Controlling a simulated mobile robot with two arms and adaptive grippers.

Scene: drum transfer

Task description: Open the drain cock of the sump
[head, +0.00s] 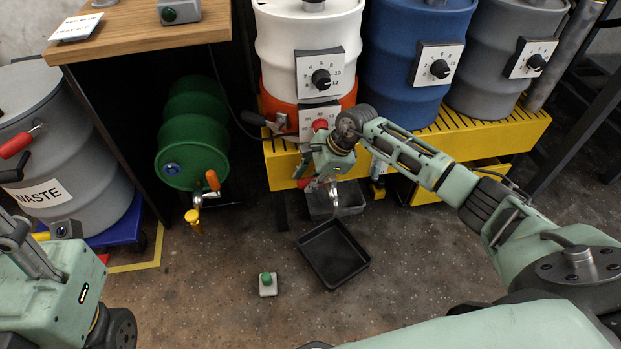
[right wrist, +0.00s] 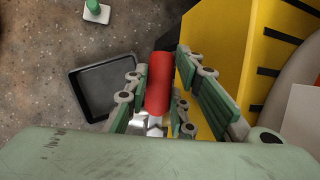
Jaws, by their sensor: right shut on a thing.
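The sump is the yellow slatted base (head: 480,135) under the drums. Its drain cock has a red handle (head: 303,183), low at the sump's front and partly hidden by my right gripper (head: 322,188). In the right wrist view the red handle (right wrist: 158,84) stands between the fingers of my right gripper (right wrist: 152,97), which is shut on it. Pale metal shows at the handle's lower end; the rest of the cock is hidden. Part of my left arm, with its gripper (head: 40,240), shows at the lower left; its fingertips are not clear.
A black tray (head: 332,253) lies on the floor in front of a grey bin (head: 350,197). A small green-button box (head: 267,284) stands left of the tray. A green drum (head: 192,135) with a tap and a grey waste drum (head: 85,150) are at left.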

